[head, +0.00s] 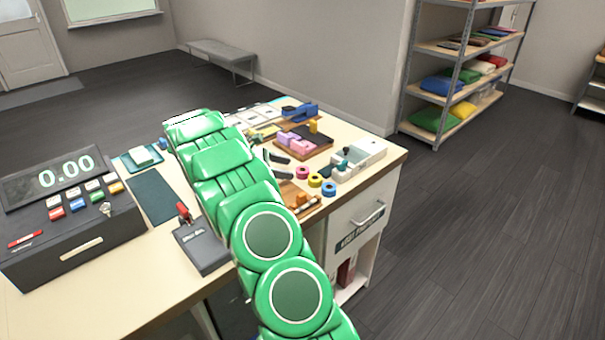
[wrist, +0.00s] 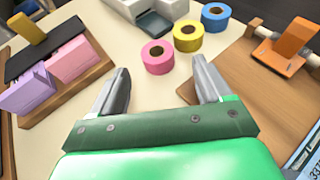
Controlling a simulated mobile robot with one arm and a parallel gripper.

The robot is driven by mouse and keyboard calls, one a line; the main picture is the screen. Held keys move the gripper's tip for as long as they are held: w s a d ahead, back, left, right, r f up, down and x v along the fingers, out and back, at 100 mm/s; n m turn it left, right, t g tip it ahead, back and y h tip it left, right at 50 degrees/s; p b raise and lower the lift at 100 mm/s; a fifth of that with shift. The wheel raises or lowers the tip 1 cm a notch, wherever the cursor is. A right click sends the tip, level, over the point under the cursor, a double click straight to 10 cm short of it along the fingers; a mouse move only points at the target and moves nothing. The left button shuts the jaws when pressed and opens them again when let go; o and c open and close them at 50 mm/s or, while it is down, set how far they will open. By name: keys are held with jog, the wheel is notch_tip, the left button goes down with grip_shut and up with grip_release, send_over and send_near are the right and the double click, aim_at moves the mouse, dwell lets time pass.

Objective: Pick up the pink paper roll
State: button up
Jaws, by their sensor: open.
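The pink paper roll (wrist: 157,58) stands on the cream counter in the wrist view, beyond my fingertips and near the line midway between them. In the head view the pink roll (head: 302,172) is the leftmost of a row of three rolls, right of my green arm. A yellow roll (wrist: 188,37) and a blue roll (wrist: 216,17) stand to its right in the wrist view. My gripper (wrist: 164,80) is open and empty, its two grey fingers apart. The fingers do not touch the roll.
A wooden holder with pink and purple blocks (wrist: 75,60) stands on the left in the wrist view. A wooden board (wrist: 250,90) with an orange piece lies on the right. A grey-white device (wrist: 150,12) sits behind the roll. The cash register (head: 70,215) is far left.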

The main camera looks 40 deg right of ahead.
aim_at(301, 170)
jog(key=shift+x, duration=2.65)
jog(key=shift+w+d+r, duration=0.15)
jog(key=shift+w, duration=0.05)
jog(key=c, duration=1.1)
